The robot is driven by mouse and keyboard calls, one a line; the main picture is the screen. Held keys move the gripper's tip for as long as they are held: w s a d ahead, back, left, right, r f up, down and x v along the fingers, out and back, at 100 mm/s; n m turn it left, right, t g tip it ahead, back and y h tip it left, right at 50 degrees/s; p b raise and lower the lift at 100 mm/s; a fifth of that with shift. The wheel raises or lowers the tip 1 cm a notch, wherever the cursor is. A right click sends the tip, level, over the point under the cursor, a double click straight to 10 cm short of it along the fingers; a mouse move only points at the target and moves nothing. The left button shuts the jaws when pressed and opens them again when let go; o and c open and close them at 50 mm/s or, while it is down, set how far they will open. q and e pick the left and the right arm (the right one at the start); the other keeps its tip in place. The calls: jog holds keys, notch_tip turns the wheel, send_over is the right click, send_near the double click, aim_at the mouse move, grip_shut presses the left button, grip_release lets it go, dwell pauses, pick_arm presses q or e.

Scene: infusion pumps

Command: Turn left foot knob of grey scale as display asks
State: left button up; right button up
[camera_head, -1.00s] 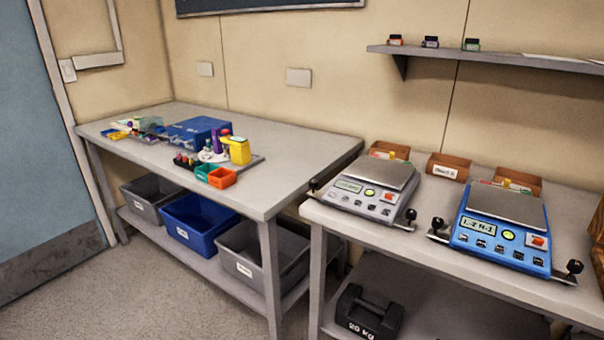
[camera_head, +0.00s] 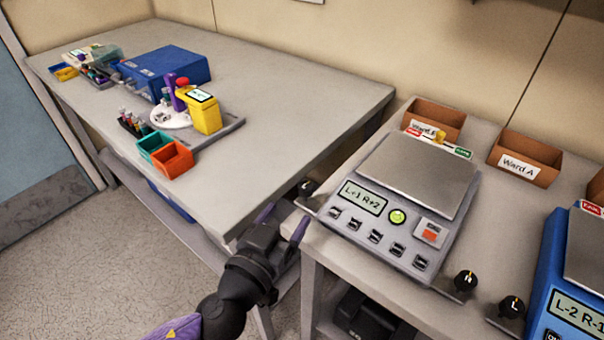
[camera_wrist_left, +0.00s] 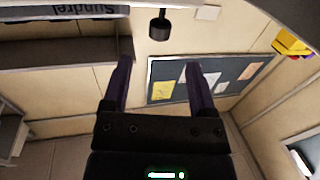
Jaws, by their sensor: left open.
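In the wrist view the open fingers (camera_wrist_left: 157,85) hold nothing. My right gripper is out of view.
A blue scale (camera_head: 562,290), reading "L-2 R-1", stands at the right edge, its black L knob (camera_head: 511,306) close to the grey scale's R knob. Brown bins (camera_head: 525,157) stand behind. The left table (camera_head: 290,105) holds coloured containers; a gap separates the tables.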

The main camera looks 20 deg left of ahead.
aim_at(305, 185)
pick_arm(q)
jog(key=w, duration=0.5)
jog(key=w+d, duration=0.1)
jog(key=w, duration=0.1)
jog(key=shift+w, duration=0.4)
grip_shut()
jog(key=shift+f+m+h+b, duration=0.1)
jog(key=shift+m+h+b, duration=0.35)
jog(key=shift+m+h, duration=0.7)
jog(key=m+g+h, duration=0.1)
jog(key=h, duration=0.2)
jog(key=m+g+h, duration=0.3)
jog(key=h, duration=0.1)
jog(key=shift+m+g+h, duration=1.35)
jog(key=shift+g, duration=0.05)
